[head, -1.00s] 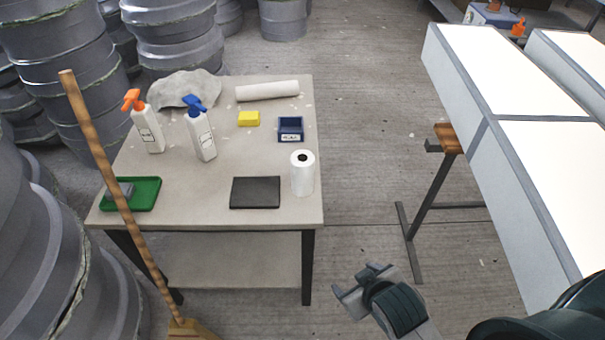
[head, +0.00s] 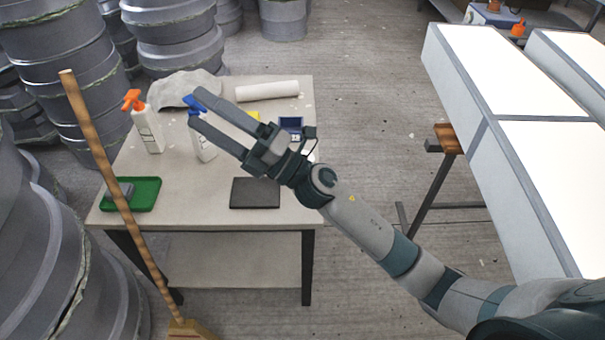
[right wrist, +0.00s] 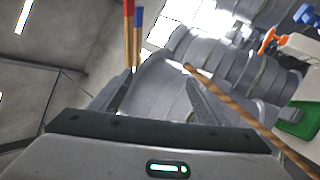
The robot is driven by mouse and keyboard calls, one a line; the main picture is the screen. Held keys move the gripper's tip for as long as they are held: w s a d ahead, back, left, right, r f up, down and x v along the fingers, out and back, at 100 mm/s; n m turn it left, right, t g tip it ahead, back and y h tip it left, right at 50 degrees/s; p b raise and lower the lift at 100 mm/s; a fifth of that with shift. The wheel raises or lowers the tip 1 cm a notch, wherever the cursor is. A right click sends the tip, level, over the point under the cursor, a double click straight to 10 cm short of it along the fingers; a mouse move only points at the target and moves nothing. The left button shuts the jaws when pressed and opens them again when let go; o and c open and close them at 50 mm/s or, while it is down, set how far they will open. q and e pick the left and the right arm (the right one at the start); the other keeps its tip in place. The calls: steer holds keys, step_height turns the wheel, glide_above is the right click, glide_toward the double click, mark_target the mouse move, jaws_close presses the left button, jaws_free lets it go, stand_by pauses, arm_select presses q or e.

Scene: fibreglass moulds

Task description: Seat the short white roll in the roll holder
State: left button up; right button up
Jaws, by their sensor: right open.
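The short white roll stands at the table's right edge and is almost wholly hidden behind my right arm in the head view; only a sliver of white (head: 311,155) shows. I cannot pick out a roll holder in either view. My right gripper (head: 195,109) is open and empty above the table, reaching left, with its fingers in front of the blue-topped bottle (head: 203,145) in the picture. Its spread fingers also show in the right wrist view (right wrist: 162,98), with nothing between them up close. My left gripper is not in view.
The table (head: 200,215) also bears a long white roll (head: 267,90), an orange-topped bottle (head: 147,130), a dark flat pad (head: 255,193), a blue bin (head: 291,123) and a green tray (head: 146,195). A broom (head: 120,200) leans at the front left. Grey moulds crowd the left.

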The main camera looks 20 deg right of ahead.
steer(key=s+a+f+n+g+h, duration=0.1)
steer(key=s+a+f+n+g, duration=0.2)
steer(key=n+g, duration=0.45)
steer(key=a+f+n+g, duration=0.2)
steer(key=a+n+g, duration=0.2)
steer(key=n+g, duration=0.3)
steer(key=w+d+f+n+h, duration=0.3)
steer(key=d+f+n+h, duration=0.2)
steer(key=f+h, duration=0.2)
steer(key=w+d+h, duration=0.4)
steer(key=d+h, duration=0.1)
steer(key=d, duration=0.6)
steer(key=w+d+h, duration=0.4)
steer(key=d+h, duration=0.2)
steer(key=d, duration=0.5)
steer(key=shift+d+r+t, duration=0.25)
steer(key=shift+d+t, duration=0.1)
steer(key=shift+t, duration=0.1)
steer(key=shift+f, duration=0.1)
